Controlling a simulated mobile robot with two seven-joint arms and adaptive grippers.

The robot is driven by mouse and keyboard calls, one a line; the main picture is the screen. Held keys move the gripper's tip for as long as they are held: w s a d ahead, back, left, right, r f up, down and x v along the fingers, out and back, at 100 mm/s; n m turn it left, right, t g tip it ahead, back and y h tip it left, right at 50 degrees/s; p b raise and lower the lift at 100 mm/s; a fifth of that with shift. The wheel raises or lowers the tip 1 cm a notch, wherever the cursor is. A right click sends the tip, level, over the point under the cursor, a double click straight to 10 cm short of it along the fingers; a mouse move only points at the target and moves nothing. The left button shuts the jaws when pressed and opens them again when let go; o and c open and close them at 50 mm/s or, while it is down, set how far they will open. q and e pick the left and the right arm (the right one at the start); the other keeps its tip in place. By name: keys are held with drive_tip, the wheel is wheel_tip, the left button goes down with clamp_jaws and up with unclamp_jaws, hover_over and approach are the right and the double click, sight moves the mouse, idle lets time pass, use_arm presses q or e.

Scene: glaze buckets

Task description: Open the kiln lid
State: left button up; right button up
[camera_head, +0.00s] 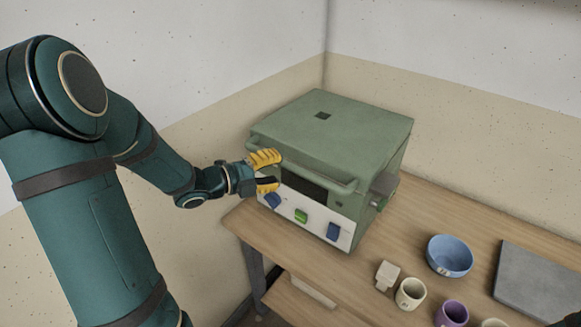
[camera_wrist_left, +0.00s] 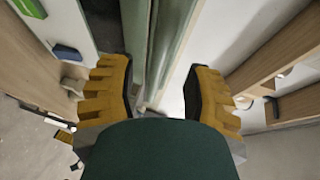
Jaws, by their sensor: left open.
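The green kiln (camera_head: 385,165) stands on the wooden table against the wall corner. Its flat lid (camera_head: 360,112) looks shut and has a small dark square on top. A green handle bar (camera_head: 325,183) runs along the lid's front. My left gripper (camera_head: 266,172) is open at the left end of the handle, with one yellow finger higher than the other. In the left wrist view, green kiln parts (camera_wrist_left: 165,40) show beyond and between the open fingers (camera_wrist_left: 161,78). I cannot tell whether they touch the handle. My right gripper does not show.
The kiln's white front panel (camera_head: 318,222) carries blue and green switches. Right of it on the table (camera_head: 385,240) are a blue bowl (camera_head: 449,257), a small pale block (camera_head: 387,275), a cream cup (camera_head: 410,293), a purple cup (camera_head: 452,314) and a grey slab (camera_head: 540,285).

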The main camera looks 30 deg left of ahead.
sight(287, 167)
use_arm(q)
drive_tip(key=shift+x, duration=2.4)
drive_tip(key=shift+r, duration=0.1)
clamp_jaws()
